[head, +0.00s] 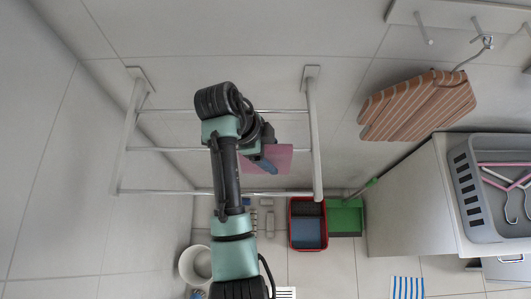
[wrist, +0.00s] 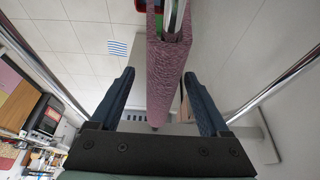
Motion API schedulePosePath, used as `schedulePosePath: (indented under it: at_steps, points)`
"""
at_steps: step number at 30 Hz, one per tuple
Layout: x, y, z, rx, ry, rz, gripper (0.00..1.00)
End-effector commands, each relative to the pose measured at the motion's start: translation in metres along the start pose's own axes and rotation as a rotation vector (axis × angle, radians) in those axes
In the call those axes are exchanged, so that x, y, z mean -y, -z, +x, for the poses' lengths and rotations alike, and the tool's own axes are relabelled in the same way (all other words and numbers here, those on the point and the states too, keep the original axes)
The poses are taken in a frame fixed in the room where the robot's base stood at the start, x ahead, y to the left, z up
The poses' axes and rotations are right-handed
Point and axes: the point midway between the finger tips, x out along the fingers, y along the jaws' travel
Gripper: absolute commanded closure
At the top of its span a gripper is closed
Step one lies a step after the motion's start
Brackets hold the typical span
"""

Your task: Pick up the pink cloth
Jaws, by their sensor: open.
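The pink cloth (head: 281,158) hangs folded over a rail of the wall-mounted rack (head: 315,135). In the wrist view the cloth (wrist: 166,85) is a thick, textured pink strip, with the rail's end showing at its top. My gripper (head: 264,160) is at the cloth, and in the head view my arm hides part of it. In the wrist view my gripper's two dark blue fingers (wrist: 158,76) are apart, with the cloth between them. There is a clear gap at the left finger; the right finger is close to the cloth, and I cannot tell whether it touches.
Parallel metal rails (head: 165,193) of the rack run around my gripper. A striped brown ironing board (head: 420,105) hangs at right, above a grey basket (head: 470,200) with hangers. Below stand a red bin (head: 293,240), a green bin (head: 345,218) and a white bucket (head: 186,264).

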Motion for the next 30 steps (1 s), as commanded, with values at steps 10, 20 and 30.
schedulePosePath:
  at_steps: [10,20,30]
  points:
    - [0.0000,-0.0015,0.0036,0.000,0.000,0.000,0.20]
    - [0.0000,-0.0014,0.0035,0.000,0.000,0.000,0.49]
    - [0.0000,-0.0014,0.0034,0.000,0.000,0.000,1.00]
